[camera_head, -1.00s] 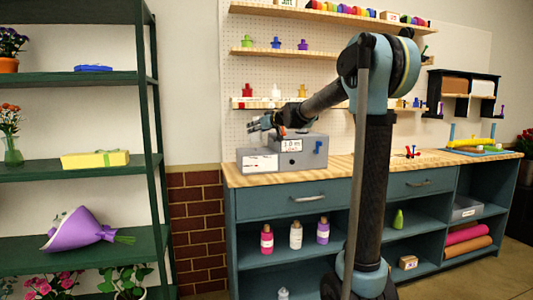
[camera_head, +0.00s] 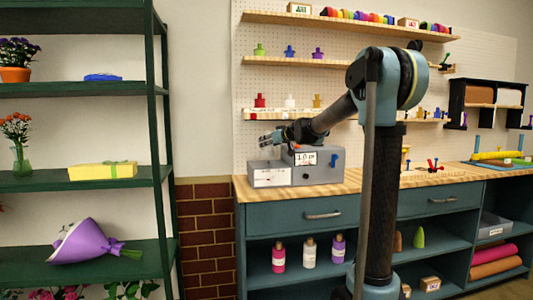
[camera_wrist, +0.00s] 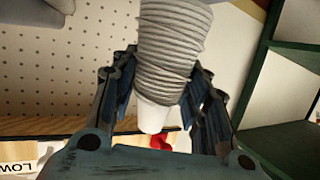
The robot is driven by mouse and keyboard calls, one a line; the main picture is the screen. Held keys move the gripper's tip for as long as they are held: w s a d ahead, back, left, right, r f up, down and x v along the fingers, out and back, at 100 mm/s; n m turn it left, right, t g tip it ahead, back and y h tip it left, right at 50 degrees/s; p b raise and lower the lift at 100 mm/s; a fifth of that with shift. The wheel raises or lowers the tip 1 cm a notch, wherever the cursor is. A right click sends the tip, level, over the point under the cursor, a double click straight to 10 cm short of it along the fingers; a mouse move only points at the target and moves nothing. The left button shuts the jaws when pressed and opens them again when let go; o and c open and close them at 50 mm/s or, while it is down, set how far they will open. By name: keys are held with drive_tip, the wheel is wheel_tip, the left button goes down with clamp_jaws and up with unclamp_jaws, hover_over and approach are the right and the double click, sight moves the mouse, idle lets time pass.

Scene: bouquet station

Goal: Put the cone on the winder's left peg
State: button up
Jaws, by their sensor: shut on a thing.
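My gripper (camera_wrist: 160,100) is shut on the cone (camera_wrist: 176,45), a ribbed pale-grey winding on a smooth white core that sticks out below in the wrist view. In the head view my gripper (camera_head: 268,140) is above the left part of a grey box unit (camera_head: 320,174) on the bench, apart from its top as far as I can tell. The unit has a "1.0 m" label and a blue knob or handle at its right; it looks like the winder. A lower grey box (camera_head: 270,178) with a white label adjoins it on the left. I cannot make out the left peg.
The wooden bench top (camera_head: 375,180) is mostly clear right of the unit. A pegboard with wooden ledges (camera_head: 300,115) of small coloured spools stands behind. A dark green shelf rack (camera_head: 160,130) stands at the left, with a wall gap between it and the bench.

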sight(271, 148)
wheel_tip(271, 148, down, 4)
drive_tip(key=shift+r, duration=0.2)
drive_tip(key=o, duration=1.1)
drive_tip(key=shift+v, duration=6.05)
drive_tip(key=s+d+f+m+g+h, duration=0.2)
drive_tip(key=s+d+f, duration=0.4)
drive_tip(key=s+f, duration=0.5)
drive_tip(key=s+d+f+m+g+h, duration=0.3)
drive_tip(key=s+d+f, duration=0.4)
drive_tip(key=s+f, duration=0.5)
drive_tip(key=s+d+f+m+g+h, duration=0.2)
drive_tip(key=s+d+f+g+h, duration=0.2)
drive_tip(key=s+f, duration=0.7)
drive_tip(key=shift+s+d+f+m, duration=0.1)
drive_tip(key=shift+s+d, duration=0.3)
drive_tip(key=shift+s, duration=1.25)
drive_tip(key=shift+s+d+f+m, duration=0.1)
drive_tip(key=shift+s+d, duration=0.3)
drive_tip(key=shift+s, duration=1.25)
drive_tip(key=shift+s+d+f+m, duration=0.1)
drive_tip(key=shift+s+d, duration=0.3)
drive_tip(key=shift+s, duration=1.25)
